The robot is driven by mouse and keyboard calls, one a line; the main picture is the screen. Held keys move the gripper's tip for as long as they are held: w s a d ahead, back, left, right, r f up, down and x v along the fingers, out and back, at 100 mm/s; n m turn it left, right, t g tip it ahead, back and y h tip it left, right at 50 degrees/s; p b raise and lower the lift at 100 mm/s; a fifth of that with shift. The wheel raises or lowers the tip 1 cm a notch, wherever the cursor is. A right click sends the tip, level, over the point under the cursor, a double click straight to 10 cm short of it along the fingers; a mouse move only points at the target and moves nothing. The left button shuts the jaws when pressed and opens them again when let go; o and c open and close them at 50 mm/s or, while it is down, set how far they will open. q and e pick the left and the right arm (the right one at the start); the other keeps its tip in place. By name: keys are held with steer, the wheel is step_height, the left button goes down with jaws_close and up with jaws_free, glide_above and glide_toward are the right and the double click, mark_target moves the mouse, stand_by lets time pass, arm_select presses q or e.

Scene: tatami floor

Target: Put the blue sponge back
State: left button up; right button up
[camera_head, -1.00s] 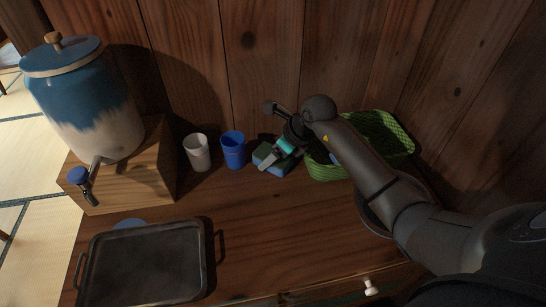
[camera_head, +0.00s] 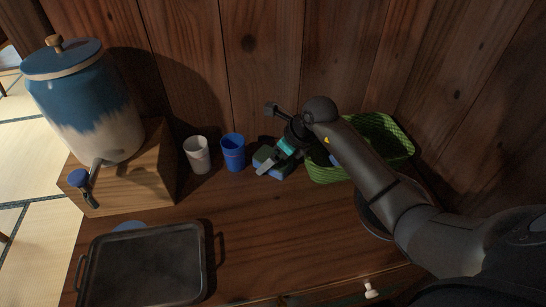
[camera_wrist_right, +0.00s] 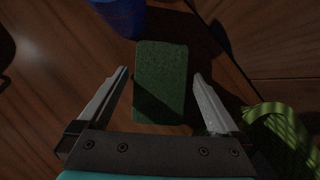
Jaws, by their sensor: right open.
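The sponge (camera_head: 264,155) lies on the wooden counter between the blue cup and the green basket, with a dark green top and blue lower part in the head view. The right wrist view shows its green top (camera_wrist_right: 160,82) between the two fingers. My right gripper (camera_head: 268,168) is open just above it, one finger on each side with a gap, and partly hides it in the head view. The fingers also show in the right wrist view (camera_wrist_right: 160,84). My left gripper is not in view.
A blue cup (camera_head: 233,153) and a white cup (camera_head: 197,155) stand left of the sponge. A green basket (camera_head: 398,143) is on the right, partly behind my arm. A dark tray (camera_head: 143,265) lies front left, near a dispenser (camera_head: 82,100) on a wooden box. The counter's middle is clear.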

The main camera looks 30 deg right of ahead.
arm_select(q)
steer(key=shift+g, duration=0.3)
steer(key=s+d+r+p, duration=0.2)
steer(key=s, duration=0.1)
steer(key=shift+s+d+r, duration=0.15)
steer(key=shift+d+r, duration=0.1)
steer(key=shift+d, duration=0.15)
arm_select(e)
steer(key=v, duration=1.1)
steer(key=shift+s+r, duration=0.15)
steer(key=shift+r, duration=0.15)
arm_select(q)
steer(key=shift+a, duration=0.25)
arm_select(e)
steer(key=shift+d, duration=0.15)
